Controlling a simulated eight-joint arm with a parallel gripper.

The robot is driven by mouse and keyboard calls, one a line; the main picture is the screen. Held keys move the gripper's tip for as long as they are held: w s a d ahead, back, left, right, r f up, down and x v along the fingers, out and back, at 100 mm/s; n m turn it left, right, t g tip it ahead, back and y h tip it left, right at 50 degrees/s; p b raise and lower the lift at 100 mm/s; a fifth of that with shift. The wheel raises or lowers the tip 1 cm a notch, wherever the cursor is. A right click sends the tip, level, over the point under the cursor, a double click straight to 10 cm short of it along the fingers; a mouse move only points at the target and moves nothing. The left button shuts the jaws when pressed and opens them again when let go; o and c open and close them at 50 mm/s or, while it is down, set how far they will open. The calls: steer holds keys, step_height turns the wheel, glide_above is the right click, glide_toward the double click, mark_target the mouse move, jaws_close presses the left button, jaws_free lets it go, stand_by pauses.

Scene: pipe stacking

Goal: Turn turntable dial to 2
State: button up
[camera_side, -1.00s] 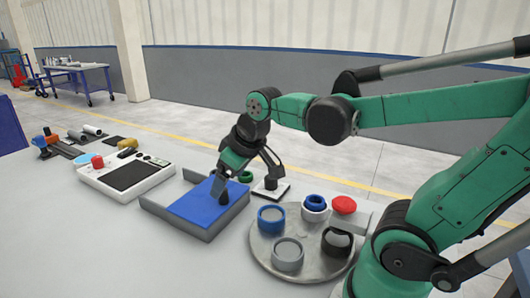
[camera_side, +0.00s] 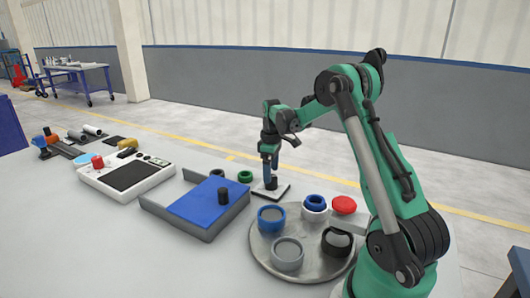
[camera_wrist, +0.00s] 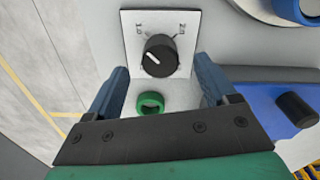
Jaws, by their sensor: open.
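The turntable dial is a black round knob (camera_wrist: 160,56) on a white square plate (camera_wrist: 132,28) with small marks near its corners, too small to read surely. In the wrist view its white pointer line points to the upper left. The knob also shows in the side view (camera_side: 271,184), beside the turntable. My gripper (camera_side: 270,176) points down just above the knob. In the wrist view my gripper (camera_wrist: 162,76) is open, with its blue fingers on either side of the view and the knob ahead between their tips, not visibly touched.
The round grey turntable (camera_side: 262,256) carries several cups and rings. A red button (camera_side: 344,204) stands beside it. A blue tray (camera_side: 185,207) with a black peg (camera_side: 224,196) lies left of the dial.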

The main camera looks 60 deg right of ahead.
mark_target(273, 186)
steer(key=shift+f, duration=1.55)
jaws_close()
